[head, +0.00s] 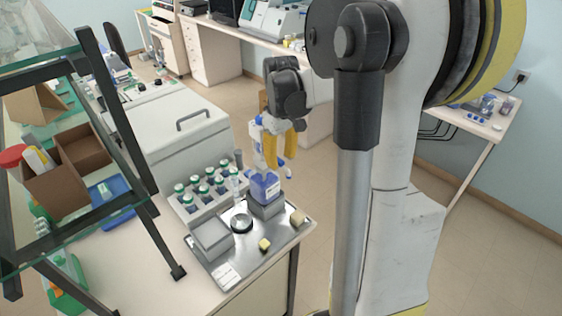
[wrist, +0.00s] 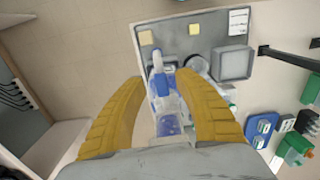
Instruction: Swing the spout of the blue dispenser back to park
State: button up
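The blue dispenser (head: 265,186) stands upright on a grey block on the metal tray, with a blue-and-white pump head and a clear body. In the wrist view the dispenser (wrist: 169,122) shows between my fingers, with its blue-and-white upper part pointing to the top of the picture. My gripper (head: 283,158) has yellow fingers that point down at the dispenser's upper right side. In the wrist view my gripper (wrist: 161,77) is open, with a gap around the dispenser. The spout's exact direction is hard to tell, and the fingers partly cover the pump head in the head view.
A rack of green-capped bottles (head: 208,190) stands just left of the dispenser. A glass-shelved stand (head: 118,120) rises at left. Open floor lies to the right.

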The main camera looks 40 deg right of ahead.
aim_at(281, 161)
notch_tip(281, 161, up, 11)
jog(key=shift+f, duration=0.15)
dwell(0.5)
jog(key=s+a+f+t+b, duration=0.2)
jog(key=s+a+f+b, duration=0.1)
jog(key=a+f, duration=0.3)
jog(key=s+a+f+t+b, duration=0.2)
jog(key=s+a+f+b, duration=0.2)
jog(key=a, duration=0.5)
jog(key=s+a+f+t+b, duration=0.3)
jog(key=a+f+b, duration=0.4)
jog(key=a+f, duration=0.1)
jog(key=shift+s+m, duration=0.2)
jog(key=shift+m, duration=0.1)
